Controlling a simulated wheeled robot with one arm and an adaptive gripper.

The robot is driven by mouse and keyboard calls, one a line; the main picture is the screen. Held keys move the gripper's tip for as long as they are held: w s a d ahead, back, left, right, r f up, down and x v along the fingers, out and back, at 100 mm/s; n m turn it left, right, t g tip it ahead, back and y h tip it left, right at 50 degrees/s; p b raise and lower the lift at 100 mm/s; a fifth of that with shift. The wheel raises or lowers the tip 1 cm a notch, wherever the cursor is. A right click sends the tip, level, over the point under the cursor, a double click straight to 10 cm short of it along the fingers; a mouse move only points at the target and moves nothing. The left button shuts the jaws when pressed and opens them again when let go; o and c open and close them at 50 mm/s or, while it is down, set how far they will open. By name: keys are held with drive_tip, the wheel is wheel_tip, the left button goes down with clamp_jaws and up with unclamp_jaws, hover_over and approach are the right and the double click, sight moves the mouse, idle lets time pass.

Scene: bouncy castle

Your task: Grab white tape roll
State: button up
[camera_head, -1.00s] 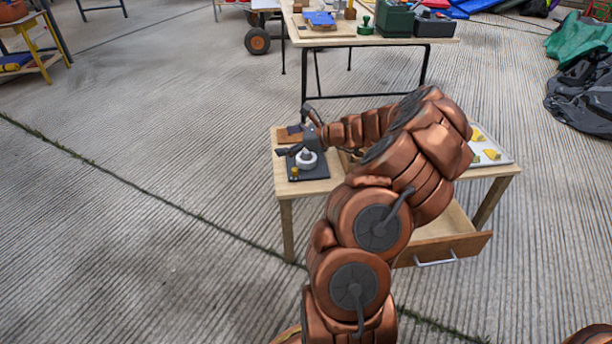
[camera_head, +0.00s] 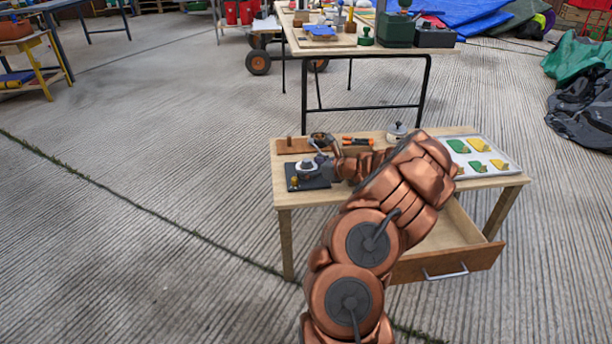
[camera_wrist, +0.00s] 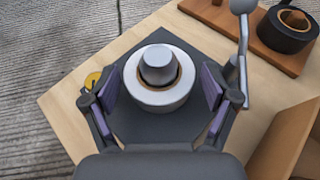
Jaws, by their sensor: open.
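The white tape roll (camera_wrist: 142,92) sits around a grey rounded post on a dark square base (camera_wrist: 150,124). In the head view the roll (camera_head: 308,170) is near the left end of the small wooden table, partly hidden by my gripper (camera_head: 318,161). In the wrist view my gripper (camera_wrist: 158,90) is open, with one purple-padded finger on each side of the roll. Gaps show between the pads and the roll. A yellow knob (camera_wrist: 92,80) stands at the base's left edge.
A wooden board (camera_head: 289,147) holding a dark round item lies behind the base. Orange-handled pliers (camera_head: 357,141), a lidded pot (camera_head: 397,131) and a tray of yellow and green shapes (camera_head: 486,170) share the table. Its drawer (camera_head: 460,262) hangs open in front.

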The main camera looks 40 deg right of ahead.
drive_tip(key=shift+x, duration=0.85)
